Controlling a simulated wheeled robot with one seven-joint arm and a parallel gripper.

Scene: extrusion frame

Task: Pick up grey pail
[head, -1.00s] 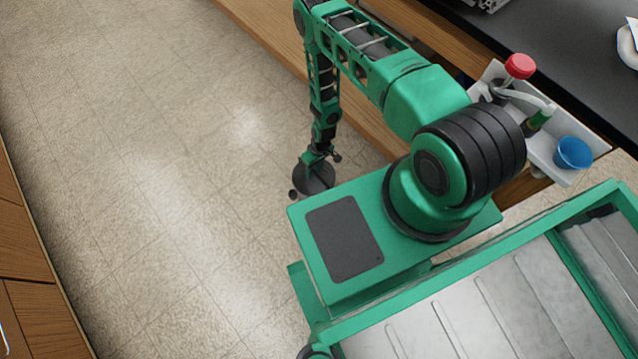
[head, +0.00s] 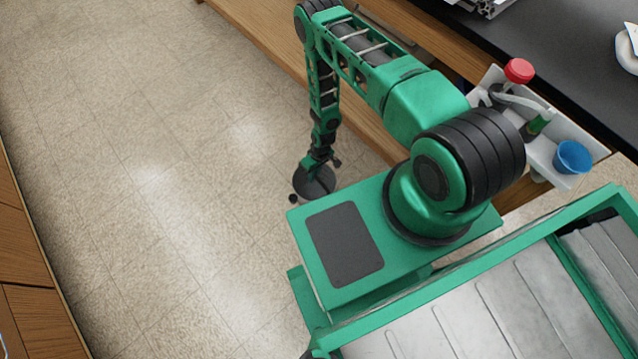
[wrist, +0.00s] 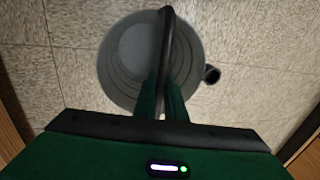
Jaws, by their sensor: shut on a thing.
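The grey pail (head: 316,182) is on or just above the tiled floor, below the end of my arm in the head view. In the wrist view the round pail (wrist: 125,55) is seen from above, with a dark handle (wrist: 167,40) arching across it. My gripper (wrist: 161,100) is over the pail, its green fingers shut on the handle. In the head view my gripper (head: 318,158) hangs straight down and partly hides the pail. I cannot tell whether the pail's base touches the floor.
A small dark cylindrical thing (wrist: 211,74) is beside the pail. Wooden cabinets stand on the left (head: 25,270) and behind my arm. A white tray (head: 566,180) at the dark counter (head: 560,70) holds a red-capped item (head: 518,70) and a blue cup (head: 573,157). Open floor lies left of the pail.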

